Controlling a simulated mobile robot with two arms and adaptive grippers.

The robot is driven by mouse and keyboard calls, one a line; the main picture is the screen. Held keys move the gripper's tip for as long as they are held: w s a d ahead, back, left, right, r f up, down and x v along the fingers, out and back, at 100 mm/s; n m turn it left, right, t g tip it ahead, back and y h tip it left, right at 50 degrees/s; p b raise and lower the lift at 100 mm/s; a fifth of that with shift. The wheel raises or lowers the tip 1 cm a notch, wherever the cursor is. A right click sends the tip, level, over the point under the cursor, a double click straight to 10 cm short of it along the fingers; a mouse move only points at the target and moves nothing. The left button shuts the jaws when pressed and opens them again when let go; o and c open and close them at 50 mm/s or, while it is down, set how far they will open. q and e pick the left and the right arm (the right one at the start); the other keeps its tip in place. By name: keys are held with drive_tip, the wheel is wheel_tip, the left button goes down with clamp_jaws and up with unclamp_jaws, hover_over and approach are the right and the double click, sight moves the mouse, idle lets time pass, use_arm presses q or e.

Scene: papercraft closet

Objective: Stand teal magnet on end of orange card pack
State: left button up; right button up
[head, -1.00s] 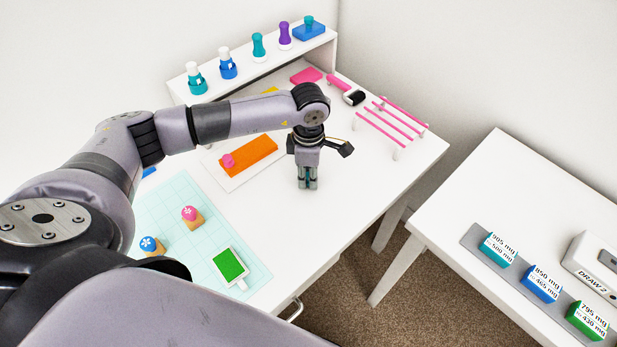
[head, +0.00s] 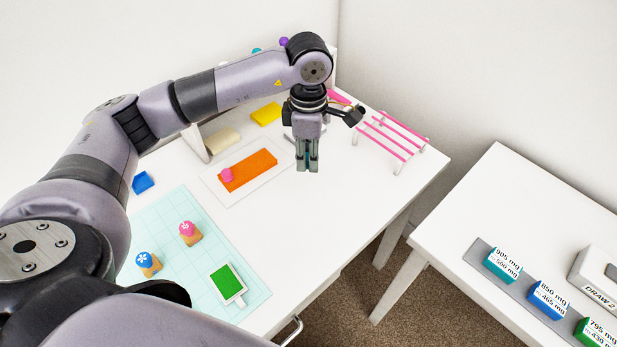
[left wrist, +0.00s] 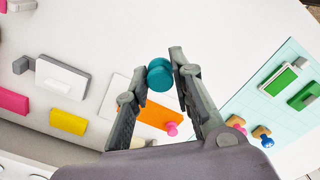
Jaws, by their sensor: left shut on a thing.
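The orange card pack (head: 255,168) lies flat on a white sheet on the desk, with a pink magnet (head: 227,175) on its left end. My left gripper (head: 307,160) points down to the right of the pack, above the desk. It is shut on the teal magnet (left wrist: 159,75), a round knobbed piece between the fingertips. In the head view the fingers mostly hide the magnet. In the left wrist view the orange pack (left wrist: 160,116) shows past the fingers, apart from the magnet. My right gripper is not in view.
A pink-barred rack (head: 390,138) stands at the desk's right. A yellow block (head: 266,114) lies behind the pack. My left arm hides most of the back shelf.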

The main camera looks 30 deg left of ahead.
use_arm(q)
drive_tip(key=r, duration=0.7)
drive_tip(key=shift+w+a+r+b, duration=0.2)
drive_tip(key=shift+a+r+b, duration=0.1)
drive_tip(key=shift+b, duration=0.05)
drive_tip(key=w+a+r+b, duration=0.2)
drive_tip(key=w+a, duration=0.2)
drive_tip(key=a, duration=1)
drive_tip(key=b, duration=0.1)
hover_over(266, 156)
drive_tip(key=shift+n, duration=0.4)
wheel_tip(266, 156, down, 15)
drive_tip(key=shift+s+r, duration=0.1)
drive_tip(key=shift+r, duration=0.05)
wheel_tip(266, 156, down, 4)
drive_tip(key=shift+f, duration=0.35)
drive_tip(key=o, duration=0.9)
drive_tip(key=shift+f, duration=0.1)
